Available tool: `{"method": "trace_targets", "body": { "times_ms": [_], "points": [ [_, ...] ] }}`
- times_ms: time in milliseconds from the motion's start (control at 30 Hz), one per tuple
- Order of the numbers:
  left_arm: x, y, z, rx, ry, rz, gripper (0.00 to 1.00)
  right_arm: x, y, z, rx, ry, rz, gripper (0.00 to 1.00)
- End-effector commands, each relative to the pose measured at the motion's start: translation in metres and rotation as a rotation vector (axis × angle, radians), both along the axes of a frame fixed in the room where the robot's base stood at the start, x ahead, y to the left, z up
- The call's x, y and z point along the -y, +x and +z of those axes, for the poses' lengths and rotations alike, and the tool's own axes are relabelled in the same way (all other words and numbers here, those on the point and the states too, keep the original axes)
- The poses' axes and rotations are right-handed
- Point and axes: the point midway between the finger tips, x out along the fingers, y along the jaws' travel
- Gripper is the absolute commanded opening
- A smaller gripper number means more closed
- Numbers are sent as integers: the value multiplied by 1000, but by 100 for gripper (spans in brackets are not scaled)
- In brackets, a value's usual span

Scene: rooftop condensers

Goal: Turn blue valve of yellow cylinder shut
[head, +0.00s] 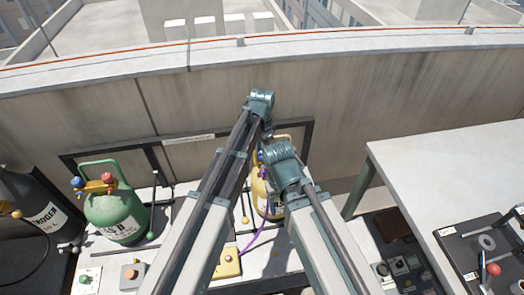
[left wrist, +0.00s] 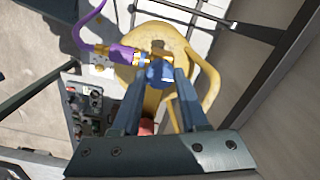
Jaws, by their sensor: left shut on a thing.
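The yellow cylinder (head: 261,196) stands behind my arms in the head view, partly hidden by them. In the left wrist view the yellow cylinder (left wrist: 152,101) is seen from above, with a curved handle, a brass fitting and a purple hose (left wrist: 95,33). The blue valve (left wrist: 160,73) sits between the fingertips of my left gripper (left wrist: 160,76), which is shut on it. In the head view my left gripper (head: 264,150) is largely hidden behind the arm links. A red knob (left wrist: 147,127) shows between the fingers. My right gripper is not visible.
A green cylinder (head: 116,215) with red and blue knobs stands at left, beside a dark nitrogen cylinder (head: 42,210). Small yellow and grey control boxes (head: 228,262) sit in front. A white table (head: 450,165) is at right. A parapet wall (head: 330,110) closes off the back.

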Motion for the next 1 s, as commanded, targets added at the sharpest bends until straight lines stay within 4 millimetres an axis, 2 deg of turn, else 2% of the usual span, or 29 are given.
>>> {"method": "trace_targets", "body": {
  "times_ms": [300,800,833,967,1000],
  "points": [
    [0,0,0,0,0,-90,0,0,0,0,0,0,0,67],
    [0,0,0,0,0,-104,0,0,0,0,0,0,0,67],
    [0,0,0,0,0,-104,49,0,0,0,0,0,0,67],
    [0,0,0,0,0,-103,72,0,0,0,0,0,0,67],
    [0,0,0,0,0,-103,74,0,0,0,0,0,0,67]
  ]
}}
